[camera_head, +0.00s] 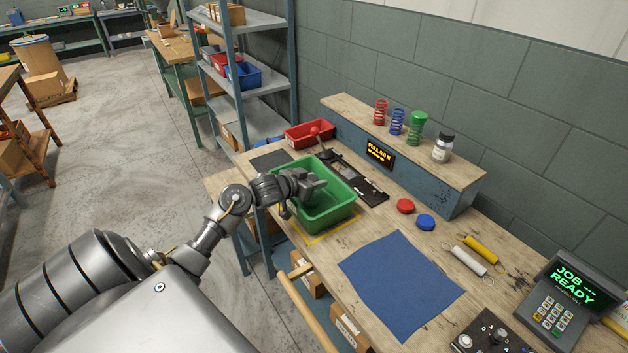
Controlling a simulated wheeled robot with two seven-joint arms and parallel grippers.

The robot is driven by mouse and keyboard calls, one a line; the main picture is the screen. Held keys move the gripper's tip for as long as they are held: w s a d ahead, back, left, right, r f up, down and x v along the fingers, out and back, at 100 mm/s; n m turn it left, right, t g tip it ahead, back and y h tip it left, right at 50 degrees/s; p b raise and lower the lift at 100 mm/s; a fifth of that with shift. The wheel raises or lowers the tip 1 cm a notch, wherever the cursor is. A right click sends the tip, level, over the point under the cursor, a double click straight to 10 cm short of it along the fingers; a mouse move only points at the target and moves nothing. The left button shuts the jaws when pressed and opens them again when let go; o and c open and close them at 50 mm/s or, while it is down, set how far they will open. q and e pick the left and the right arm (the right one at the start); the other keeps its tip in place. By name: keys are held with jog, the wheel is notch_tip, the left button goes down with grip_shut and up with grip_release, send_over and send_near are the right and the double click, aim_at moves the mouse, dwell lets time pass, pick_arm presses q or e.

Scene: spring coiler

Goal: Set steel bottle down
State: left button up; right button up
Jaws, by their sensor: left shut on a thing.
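A small pale grey bottle with a dark cap (442,149) stands upright on the raised shelf at the back of the bench, right of the coloured springs. My left gripper (305,189) is far from it, at the left side of the green bin (333,220). One part of the gripper reaches inside the bin and a darker part hangs outside its left wall. It looks shut on that wall, though the contact is partly hidden. No bottle shows in the gripper. My right gripper is not in view.
A blue mat (400,285) lies clear at the bench's middle. Red (405,206) and blue (426,222) caps, a black lever fixture (350,178), yellow and white springs, and a keypad terminal (565,295) stand around it. A red bin (309,135) is behind. A yellow outline shows by the green bin.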

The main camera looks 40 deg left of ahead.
pick_arm(q)
jog(key=shift+f, duration=0.1)
jog(key=o, duration=1.1)
jog(key=shift+o, duration=0.2)
jog(key=shift+r, duration=0.2)
jog(key=v, duration=1.2)
jog(key=shift+f, duration=0.15)
